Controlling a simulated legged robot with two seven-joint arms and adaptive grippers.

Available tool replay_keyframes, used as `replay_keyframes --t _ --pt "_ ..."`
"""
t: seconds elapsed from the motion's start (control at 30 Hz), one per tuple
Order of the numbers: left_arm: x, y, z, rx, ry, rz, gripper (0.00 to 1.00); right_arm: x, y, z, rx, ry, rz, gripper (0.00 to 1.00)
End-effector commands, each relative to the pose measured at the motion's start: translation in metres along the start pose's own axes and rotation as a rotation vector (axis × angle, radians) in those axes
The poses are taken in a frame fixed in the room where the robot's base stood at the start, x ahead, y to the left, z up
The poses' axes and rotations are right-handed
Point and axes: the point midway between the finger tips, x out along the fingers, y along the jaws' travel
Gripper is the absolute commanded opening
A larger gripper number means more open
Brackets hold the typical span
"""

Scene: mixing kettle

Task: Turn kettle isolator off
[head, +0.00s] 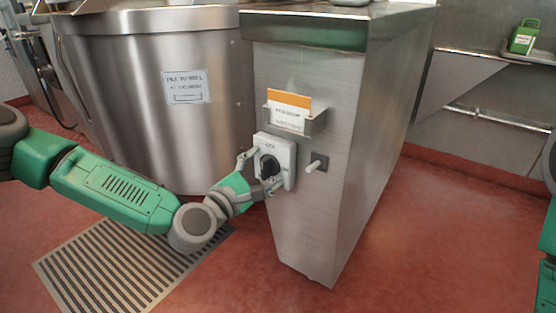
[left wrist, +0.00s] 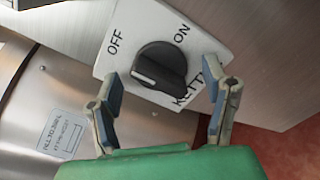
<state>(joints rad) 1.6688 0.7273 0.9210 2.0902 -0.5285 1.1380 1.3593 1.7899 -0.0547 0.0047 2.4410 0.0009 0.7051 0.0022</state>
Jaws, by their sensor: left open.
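The kettle isolator (head: 275,160) is a white plate with a black rotary knob on the front of the steel cabinet. In the left wrist view the knob (left wrist: 160,68) sits between the printed words OFF, ON and a partly hidden KETTLE. A pale mark on the knob points to the lower left of that picture, not directly at either word. My left gripper (head: 263,170) is at the isolator. In the left wrist view its fingers (left wrist: 162,90) are open, one on each side of the knob, with visible gaps to it. My right gripper is not in view.
The steel cabinet (head: 385,110) carries an orange-and-white card holder (head: 290,112) above the isolator and a small peg (head: 316,163) to its right. The large steel kettle (head: 120,100) stands at left. A floor grate (head: 100,265) lies below my left arm. Red floor at right is clear.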

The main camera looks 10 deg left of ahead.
Motion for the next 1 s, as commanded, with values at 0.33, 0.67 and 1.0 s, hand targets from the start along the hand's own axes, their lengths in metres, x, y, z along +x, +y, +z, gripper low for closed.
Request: replay_keyframes --t 0.33,0.67,1.0 --pt "-0.034 -0.001 0.0 0.001 0.0 -0.003 0.68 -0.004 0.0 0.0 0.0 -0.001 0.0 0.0" --pt "-0.068 -0.001 0.001 0.002 -0.001 -0.002 0.68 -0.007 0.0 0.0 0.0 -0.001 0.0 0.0" --pt "-0.07 -0.002 0.001 0.004 -0.002 -0.004 0.68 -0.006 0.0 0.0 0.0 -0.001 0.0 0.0"
